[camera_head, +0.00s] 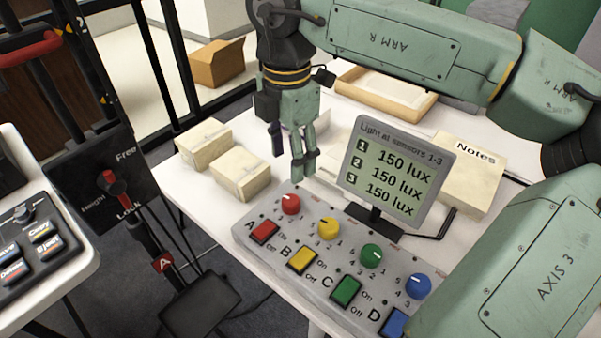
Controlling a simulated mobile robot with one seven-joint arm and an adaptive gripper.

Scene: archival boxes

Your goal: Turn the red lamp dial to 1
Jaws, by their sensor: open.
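The red lamp dial (291,204) sits on the grey control panel (243,229), at the panel's left end above a red switch (263,232) beside the letter A. The dial has a small white pointer mark; the numbers around it are too small or hidden to read surely. My gripper (304,168) points down above and behind the red dial, apart from it. It holds nothing that I can see. A display (396,168) titled "Light at sensors 1-3" reads 150 lux on all three lines.
Yellow (329,229), green (371,255) and blue (418,286) dials run right along the panel, with coloured switches below. Two cardboard boxes (205,143) stand left of my gripper.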

